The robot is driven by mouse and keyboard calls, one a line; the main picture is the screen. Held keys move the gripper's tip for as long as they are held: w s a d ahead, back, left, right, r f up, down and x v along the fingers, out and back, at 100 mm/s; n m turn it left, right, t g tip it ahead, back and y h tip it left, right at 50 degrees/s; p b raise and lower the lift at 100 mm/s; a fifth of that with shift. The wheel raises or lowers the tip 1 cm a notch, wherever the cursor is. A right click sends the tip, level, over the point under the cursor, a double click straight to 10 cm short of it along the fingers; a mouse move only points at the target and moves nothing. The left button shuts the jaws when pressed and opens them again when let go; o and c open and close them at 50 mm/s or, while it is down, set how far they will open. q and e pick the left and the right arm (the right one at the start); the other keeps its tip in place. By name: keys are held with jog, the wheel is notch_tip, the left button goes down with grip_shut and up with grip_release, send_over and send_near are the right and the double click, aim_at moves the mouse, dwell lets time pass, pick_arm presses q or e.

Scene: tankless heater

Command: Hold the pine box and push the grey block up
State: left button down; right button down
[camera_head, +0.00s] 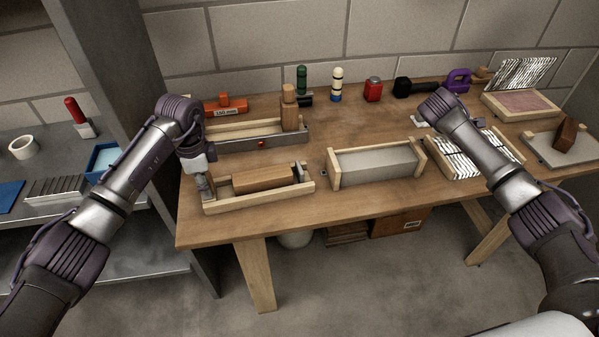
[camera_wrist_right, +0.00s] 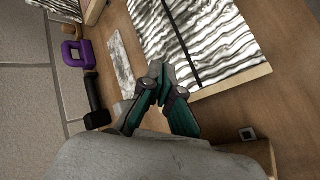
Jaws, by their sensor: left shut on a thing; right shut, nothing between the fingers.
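A pine box (camera_head: 261,203) stands at the front left of the bench. A brown wooden block (camera_head: 265,178) lies in it, with a small dark grey piece at its right end. My left gripper (camera_head: 206,190) is shut on the left end of this box; its fingertips are partly hidden. My right gripper (camera_wrist_right: 157,82) is shut and empty above the bench. In the head view it is near a pale flat plate, behind and right of the grey block.
A tray of striped sheets (camera_head: 473,154) lies close to my right gripper. A purple object (camera_head: 459,80) and a black tool (camera_head: 413,85) lie by the wall. Clear bench lies in front of the boxes.

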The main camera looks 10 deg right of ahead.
aim_at(300, 173)
jog(key=a+n+y, duration=0.1)
jog(key=a+n, duration=0.1)
jog(key=a, duration=0.3)
jog(key=w+a+r+n+y, duration=0.1)
jog(key=a+n, duration=0.1)
jog(key=a, duration=0.4)
jog(key=w+a+r+n+y, duration=0.1)
jog(key=a+n, duration=0.2)
jog(key=a, duration=0.3)
jog(key=shift+w+a+r+g+y, duration=0.1)
jog(key=shift+w+a+g+y, duration=0.15)
jog(key=shift+g+y, duration=0.15)
jog(key=a+y, duration=0.1)
jog(key=a, duration=0.3)
jog(key=a+n+y, duration=0.1)
jog(key=a, duration=0.3)
jog(key=a+n+y, duration=0.1)
jog(key=a, duration=0.3)
jog(key=shift+s+r+y, duration=0.1)
jog(key=shift+s+y, duration=0.2)
jog(key=shift+s, duration=0.1)
jog(key=s+a+r+n+y, duration=0.1)
jog(key=s+a+n+y, duration=0.15)
jog(key=a, duration=0.75)
jog(key=shift+m+y, duration=0.35)
jog(key=shift+y, duration=0.1)
jog(key=shift+w+a+f, duration=0.1)
jog(key=shift+f, duration=2.05)
jog(key=shift+w+f, duration=0.1)
jog(key=shift+f, duration=2)
